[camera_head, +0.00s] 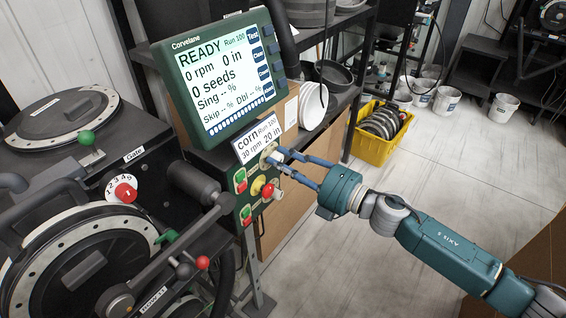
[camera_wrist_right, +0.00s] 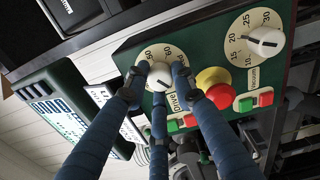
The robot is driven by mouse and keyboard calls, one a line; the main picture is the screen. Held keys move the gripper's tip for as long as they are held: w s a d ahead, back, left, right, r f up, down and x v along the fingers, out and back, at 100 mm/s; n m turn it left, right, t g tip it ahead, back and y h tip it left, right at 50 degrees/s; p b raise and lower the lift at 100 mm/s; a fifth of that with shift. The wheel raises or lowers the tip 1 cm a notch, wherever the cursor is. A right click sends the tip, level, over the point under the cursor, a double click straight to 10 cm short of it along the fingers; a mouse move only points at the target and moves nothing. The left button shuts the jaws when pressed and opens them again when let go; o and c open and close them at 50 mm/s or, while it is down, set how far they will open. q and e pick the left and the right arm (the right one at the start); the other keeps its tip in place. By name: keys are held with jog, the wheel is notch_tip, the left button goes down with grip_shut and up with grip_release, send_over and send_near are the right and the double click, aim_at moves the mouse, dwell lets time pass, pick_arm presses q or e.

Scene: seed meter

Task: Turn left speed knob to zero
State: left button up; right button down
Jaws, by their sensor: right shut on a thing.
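The drive speed knob (camera_wrist_right: 160,76) is a white knob on a cream dial marked with numbers and "Drive". It sits on the green control panel (camera_wrist_right: 215,60). My right gripper (camera_wrist_right: 158,88) is shut on this knob, with its blue fingers around the knob's sides. In the head view my right gripper (camera_head: 280,162) reaches in from the right to the upper dial (camera_head: 266,150), below the small "30 rpm" display (camera_head: 258,137). The fingers partly hide the dial, so its exact setting cannot be read. My left gripper is not in view.
A second white knob (camera_wrist_right: 265,41), for vacuum, sits beside a red mushroom button (camera_wrist_right: 220,95) on a yellow base. Red and green buttons are close by. The large screen (camera_head: 225,80) reads READY, 0 rpm. A yellow crate (camera_head: 372,150) stands on the floor behind.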

jog(key=shift+d+f+n, duration=0.1)
jog(key=shift+f+n, duration=0.05)
jog(key=shift+n, duration=0.15)
jog(key=c, duration=1.4)
grip_release()
jog(key=shift+w, duration=0.1)
jog(key=shift+c, duration=0.2)
jog(key=shift+d, duration=0.1)
jog(key=v, duration=1.2)
